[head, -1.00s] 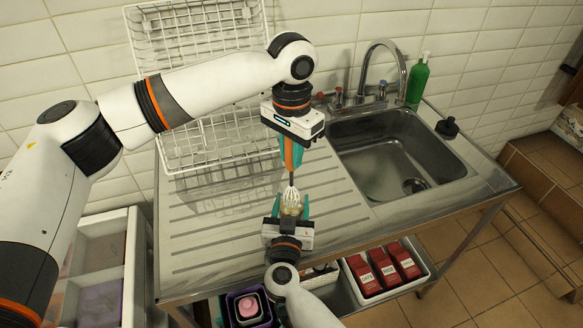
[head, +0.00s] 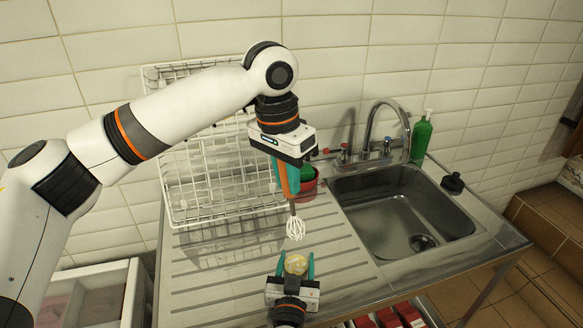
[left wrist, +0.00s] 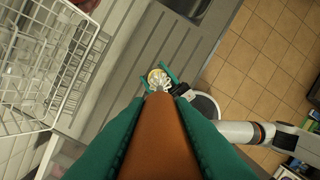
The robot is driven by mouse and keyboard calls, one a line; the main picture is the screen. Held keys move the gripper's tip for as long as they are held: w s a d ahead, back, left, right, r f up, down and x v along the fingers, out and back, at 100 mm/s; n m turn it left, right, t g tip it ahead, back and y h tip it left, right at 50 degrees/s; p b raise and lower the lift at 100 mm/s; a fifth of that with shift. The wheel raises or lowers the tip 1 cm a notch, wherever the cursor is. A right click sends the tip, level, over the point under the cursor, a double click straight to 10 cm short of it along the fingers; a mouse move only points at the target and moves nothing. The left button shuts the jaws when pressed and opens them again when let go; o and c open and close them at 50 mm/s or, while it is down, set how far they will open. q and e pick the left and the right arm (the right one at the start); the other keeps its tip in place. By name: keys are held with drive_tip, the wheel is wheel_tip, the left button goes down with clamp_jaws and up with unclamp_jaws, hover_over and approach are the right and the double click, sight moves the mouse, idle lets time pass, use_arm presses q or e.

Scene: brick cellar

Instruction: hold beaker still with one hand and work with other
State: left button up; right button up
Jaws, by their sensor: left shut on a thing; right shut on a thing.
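My left gripper (head: 287,180) is shut on the brown-orange handle of a whisk, pointing downward over the drainboard. The wire head of the whisk (head: 295,229) hangs just above and behind the beaker, apart from it in the head view. My right gripper (head: 296,270), lower in the picture, is shut around the beaker (head: 296,264), a small clear vessel with something yellowish inside. In the left wrist view the handle (left wrist: 160,135) fills the middle, and its wires overlap the beaker (left wrist: 156,75) between the teal right fingers. The beaker's lower part is hidden.
The steel sink (head: 400,210) with its tap (head: 390,125) is at right. A green bottle (head: 420,138) and a black stopper (head: 452,183) stand by it. A white wire rack (head: 215,170) is behind left. A red pot (head: 308,185) is partly hidden behind my left gripper.

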use_arm(q)
drive_tip(key=shift+d+f, duration=0.15)
drive_tip(key=shift+f, duration=0.4)
hover_over(296, 264)
drive_tip(key=w+a, duration=0.2)
wheel_tip(296, 264, down, 13)
drive_tip(key=shift+w+d+r, duration=0.15)
drive_tip(key=shift+w+d, duration=0.05)
idle(0.5)
drive_tip(key=shift+s, duration=0.15)
idle(0.3)
